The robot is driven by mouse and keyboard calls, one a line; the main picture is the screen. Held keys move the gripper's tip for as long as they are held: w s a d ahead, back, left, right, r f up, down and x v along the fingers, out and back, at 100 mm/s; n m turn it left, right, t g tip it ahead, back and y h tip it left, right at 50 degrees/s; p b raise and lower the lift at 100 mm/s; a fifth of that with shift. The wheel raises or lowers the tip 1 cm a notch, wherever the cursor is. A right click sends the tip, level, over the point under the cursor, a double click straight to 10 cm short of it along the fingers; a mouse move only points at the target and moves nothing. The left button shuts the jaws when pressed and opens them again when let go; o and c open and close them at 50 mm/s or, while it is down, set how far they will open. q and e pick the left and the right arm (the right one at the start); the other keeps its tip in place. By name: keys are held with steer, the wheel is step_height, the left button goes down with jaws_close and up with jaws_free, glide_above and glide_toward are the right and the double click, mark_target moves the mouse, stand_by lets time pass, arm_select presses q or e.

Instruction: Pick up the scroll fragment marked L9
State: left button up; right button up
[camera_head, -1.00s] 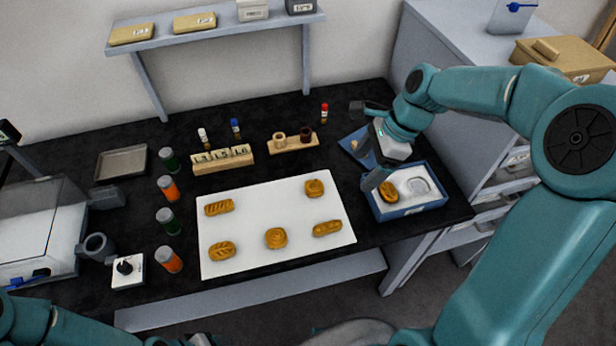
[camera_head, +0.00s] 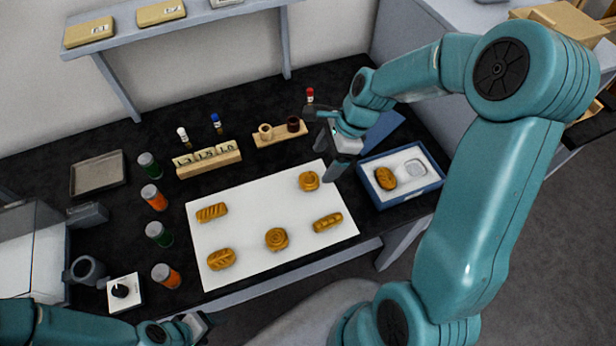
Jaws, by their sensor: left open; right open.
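Several gilt fragments lie apart on a white mat (camera_head: 245,225): a round one at the upper right (camera_head: 309,181), an oblong one at the upper left (camera_head: 211,212), one at the lower left (camera_head: 221,259), a round one in the lower middle (camera_head: 276,239) and an oblong one at the right (camera_head: 328,222). I cannot read any L9 mark on them. My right gripper (camera_head: 322,142) is open and empty, above the mat's upper right edge, near the upper right fragment. My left gripper (camera_head: 200,322) is open at the bottom edge, away from the fragments.
A blue-rimmed tray (camera_head: 408,189) right of the mat holds another gilt piece (camera_head: 386,178) beside an empty recess. A labelled wooden block (camera_head: 209,160) and a two-hole wooden stand (camera_head: 280,136) lie behind the mat. Green and orange jars (camera_head: 154,197) line its left side.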

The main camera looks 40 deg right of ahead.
mark_target(310, 178)
steer(key=x, duration=0.3)
steer(key=shift+a+r, duration=0.1)
steer(key=shift+a, duration=0.05)
steer(key=x, duration=0.2)
steer(key=p+x, duration=0.1)
steer(key=x, duration=0.1)
steer(key=shift+w+f, duration=0.2)
steer(key=shift+f, duration=0.1)
steer(key=shift+w+f, duration=0.15)
steer(key=shift+f, duration=0.15)
steer(key=shift+c, duration=1.2)
steer(key=c, duration=0.9)
